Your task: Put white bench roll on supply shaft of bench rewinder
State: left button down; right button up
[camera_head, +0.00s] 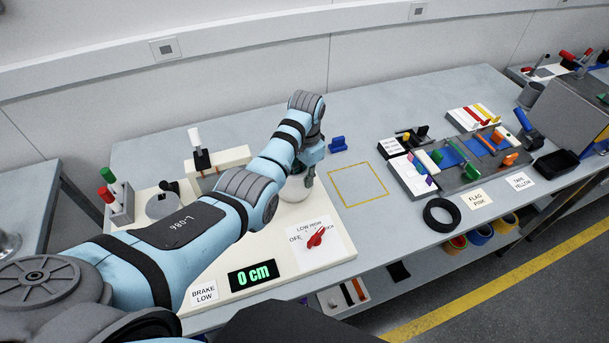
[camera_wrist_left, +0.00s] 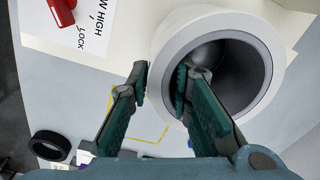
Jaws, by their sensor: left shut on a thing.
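The white bench roll (camera_head: 297,194) is at the right part of the bench rewinder's cream base (camera_head: 270,262), partly hidden by my left arm. In the left wrist view the roll (camera_wrist_left: 177,38) shows as a thick white ring with a dark hollow core. My left gripper (camera_head: 309,178) is shut on the roll's wall. In the wrist view one finger of the gripper (camera_wrist_left: 164,82) is inside the core and the other outside. The supply shaft cannot be made out; my arm hides part of the rewinder. My right gripper is not in view.
The rewinder carries a red brake knob (camera_head: 316,238) and a display (camera_head: 252,275) reading 0 cm. A yellow taped square (camera_head: 385,199) on the table is empty. A blue block (camera_head: 337,144), a black ring (camera_head: 441,214) and a grey splicing fixture (camera_head: 455,183) stand to the right.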

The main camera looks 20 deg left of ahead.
pick_arm(q)
jog(key=shift+r, duration=0.1)
jog(key=c, duration=1.4)
grip_release()
jog(key=shift+o, duration=0.2)
notch_tip(320, 180, up, 8)
jog(key=shift+s+d+f, duration=0.1)
jog(key=shift+d+f, duration=0.05)
jog(key=shift+f, duration=0.05)
